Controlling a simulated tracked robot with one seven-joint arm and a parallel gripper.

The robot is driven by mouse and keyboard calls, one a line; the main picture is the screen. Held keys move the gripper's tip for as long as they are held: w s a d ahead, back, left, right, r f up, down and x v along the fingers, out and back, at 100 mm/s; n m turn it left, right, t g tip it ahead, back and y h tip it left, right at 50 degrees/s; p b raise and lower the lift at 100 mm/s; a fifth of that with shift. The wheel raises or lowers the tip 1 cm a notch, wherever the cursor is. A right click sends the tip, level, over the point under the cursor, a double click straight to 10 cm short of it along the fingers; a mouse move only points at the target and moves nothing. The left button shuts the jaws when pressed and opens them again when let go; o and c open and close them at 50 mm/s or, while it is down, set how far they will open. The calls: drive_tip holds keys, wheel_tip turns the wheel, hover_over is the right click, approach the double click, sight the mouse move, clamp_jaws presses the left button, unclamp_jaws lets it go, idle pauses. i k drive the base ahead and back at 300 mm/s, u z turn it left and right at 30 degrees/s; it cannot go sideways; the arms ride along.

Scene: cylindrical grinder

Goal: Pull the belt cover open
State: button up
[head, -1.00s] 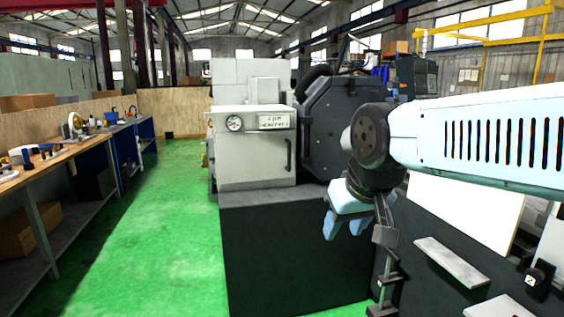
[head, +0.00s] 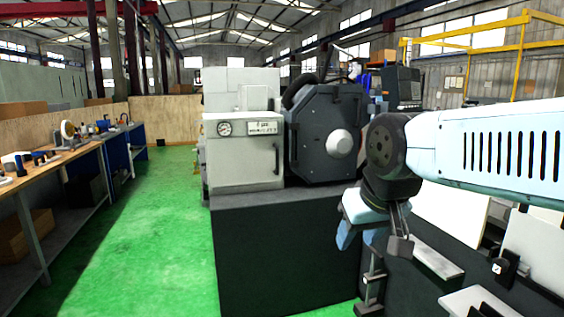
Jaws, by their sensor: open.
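The grey cover box (head: 243,160) of the grinder has a dial gauge (head: 224,128), a label plate and a dark upright handle (head: 277,158) at its right edge. It looks shut, and I take it as the belt cover, though the label is too small to read surely.
A dark many-sided housing (head: 326,130) with a pale round hub (head: 340,142) stands right of the box. The black machine base (head: 285,255) fills the middle below. Green floor (head: 165,230) is free on the left, beside a long workbench (head: 52,160).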

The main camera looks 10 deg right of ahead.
sight(237, 161)
drive_tip(key=z, duration=0.4)
drive_tip(key=i, duration=0.7)
drive_tip(key=z, duration=0.5)
drive_tip(key=i, duration=0.7)
drive_tip(key=u, duration=0.5)
